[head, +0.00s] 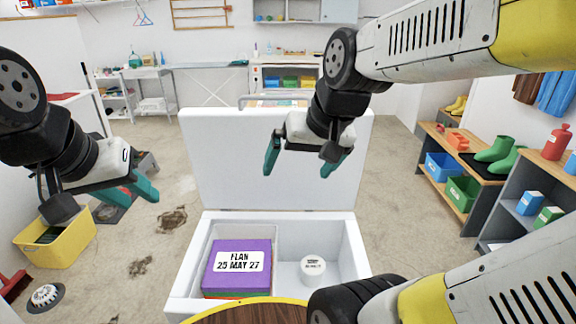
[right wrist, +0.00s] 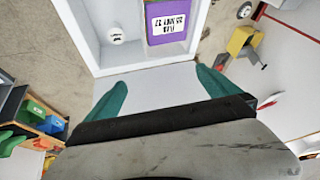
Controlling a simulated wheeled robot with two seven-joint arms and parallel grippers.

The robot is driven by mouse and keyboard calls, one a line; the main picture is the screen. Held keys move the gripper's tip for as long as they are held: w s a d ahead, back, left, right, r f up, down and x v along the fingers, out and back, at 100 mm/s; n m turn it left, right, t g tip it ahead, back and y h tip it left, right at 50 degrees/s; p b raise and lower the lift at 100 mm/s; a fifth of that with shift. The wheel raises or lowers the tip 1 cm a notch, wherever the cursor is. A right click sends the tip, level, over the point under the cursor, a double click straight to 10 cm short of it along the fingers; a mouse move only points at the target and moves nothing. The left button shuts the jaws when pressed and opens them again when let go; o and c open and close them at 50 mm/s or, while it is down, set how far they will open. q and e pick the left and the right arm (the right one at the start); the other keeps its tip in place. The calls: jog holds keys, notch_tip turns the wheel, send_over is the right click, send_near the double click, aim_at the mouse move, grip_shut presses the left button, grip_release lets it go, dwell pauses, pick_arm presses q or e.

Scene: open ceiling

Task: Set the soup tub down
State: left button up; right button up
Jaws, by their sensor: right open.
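A small round white tub with a dark-printed label (head: 313,268), taken to be the soup tub, sits upright in the right compartment of an open white chest (head: 352,262). Its print is too small to read. In the right wrist view the tub (right wrist: 117,36) shows at the top, beyond the fingers. My right gripper (head: 297,173) is open and empty, fingers pointing down, in front of the raised lid and apart from the tub. My left gripper (head: 139,189) hangs at the left, outside the chest; its finger gap is unclear.
A purple box labelled "FLAN 25 MAY 27" (head: 238,280) fills the chest's left compartment, stacked on others. The raised lid (head: 230,150) stands behind. A round wooden top (head: 250,313) lies in front. A yellow bin (head: 60,245) is left; shelves (head: 470,185) are right. The tub's compartment has bare floor.

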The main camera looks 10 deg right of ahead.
jog(key=shift+n+t, duration=0.3)
jog(key=shift+n, duration=0.4)
jog(key=s, duration=0.2)
jog(key=s+r, duration=0.1)
jog(key=s, duration=0.1)
jog(key=shift+a, duration=0.4)
